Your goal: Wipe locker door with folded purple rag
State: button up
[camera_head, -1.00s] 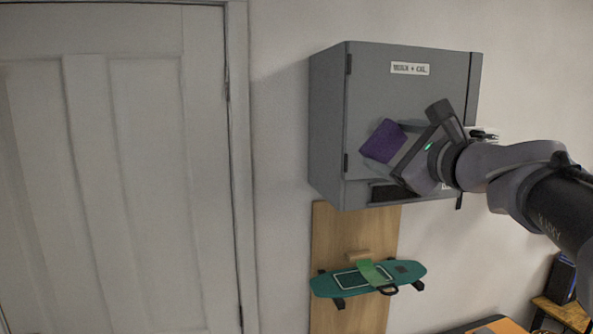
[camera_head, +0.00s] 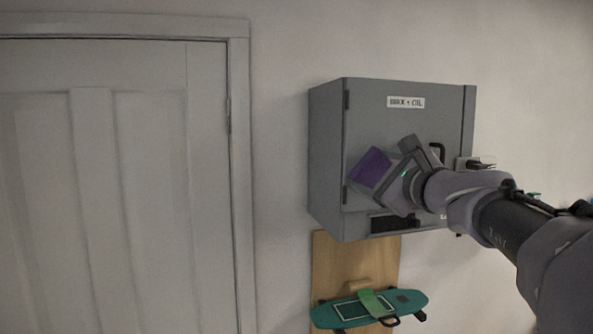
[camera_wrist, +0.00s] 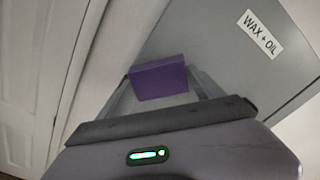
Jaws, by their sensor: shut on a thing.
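The grey locker (camera_head: 328,160) hangs on the wall right of the white door, and its own door (camera_head: 370,125) is closed. The folded purple rag (camera_head: 371,167) is in front of the lower left part of the locker door. My gripper (camera_head: 385,172) is shut on the rag, which also shows in the wrist view (camera_wrist: 158,78) between my fingers (camera_wrist: 162,92). The locker door (camera_wrist: 215,50) is behind the rag there; I cannot tell whether the rag touches it. My wrist hides the door's lower middle.
A label (camera_head: 406,102) is on the locker door's upper part, and a dark handle (camera_head: 437,152) is at its right. A teal skateboard (camera_head: 345,311) with a green piece on it is mounted on a wooden panel (camera_head: 335,265) below. The white door (camera_head: 95,200) stands at left.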

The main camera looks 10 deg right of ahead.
jog(key=shift+w, duration=0.9)
